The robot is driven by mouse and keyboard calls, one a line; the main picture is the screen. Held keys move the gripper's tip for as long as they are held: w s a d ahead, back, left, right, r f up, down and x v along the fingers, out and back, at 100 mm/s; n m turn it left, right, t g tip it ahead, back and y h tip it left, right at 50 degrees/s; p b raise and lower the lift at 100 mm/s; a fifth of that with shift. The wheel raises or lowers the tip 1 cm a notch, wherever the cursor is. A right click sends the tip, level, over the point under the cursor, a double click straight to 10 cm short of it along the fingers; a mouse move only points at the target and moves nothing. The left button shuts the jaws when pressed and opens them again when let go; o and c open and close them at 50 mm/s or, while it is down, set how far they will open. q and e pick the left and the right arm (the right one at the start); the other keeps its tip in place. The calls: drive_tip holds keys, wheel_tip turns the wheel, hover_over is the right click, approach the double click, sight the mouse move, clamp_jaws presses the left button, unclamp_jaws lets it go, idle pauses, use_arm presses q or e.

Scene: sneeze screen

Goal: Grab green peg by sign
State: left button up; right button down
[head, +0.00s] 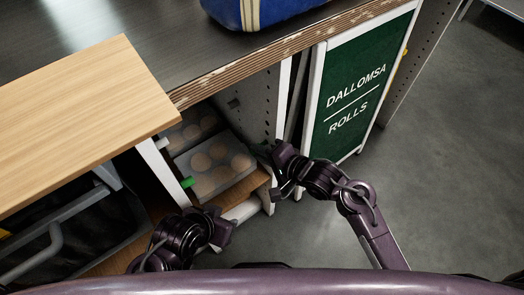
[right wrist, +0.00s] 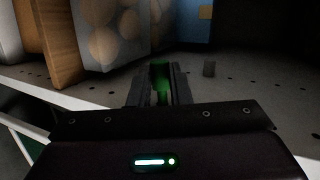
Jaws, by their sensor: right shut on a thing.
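The green sign (head: 350,95), lettered DALLOMSA ROLLS in a white frame, stands against the counter's end in the head view. My right gripper (head: 266,150) is just left of its lower part, by the perforated side panel (head: 262,100). In the right wrist view my right gripper (right wrist: 160,88) is shut on a green peg (right wrist: 160,75), which shows between its two fingers. That peg is hidden in the head view. Another green peg (head: 188,182) shows at the left of the tray. My left gripper (head: 222,228) is low in the head view; its fingers are unclear.
A tray of round rolls (head: 215,165) sits on the shelf between the panels. A wooden board (head: 80,115) and a blue bag (head: 260,12) are above. Open floor (head: 450,190) lies right.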

drive_tip(key=shift+s+a, duration=0.15)
drive_tip(key=shift+a, duration=0.05)
idle(0.6)
drive_tip(key=shift+s+a+p, duration=0.45)
drive_tip(key=shift+a+p, duration=0.15)
drive_tip(key=shift+a, duration=0.05)
drive_tip(key=shift+s+a+p, duration=0.45)
drive_tip(key=shift+a+p, duration=0.1)
drive_tip(key=shift+a, duration=0.1)
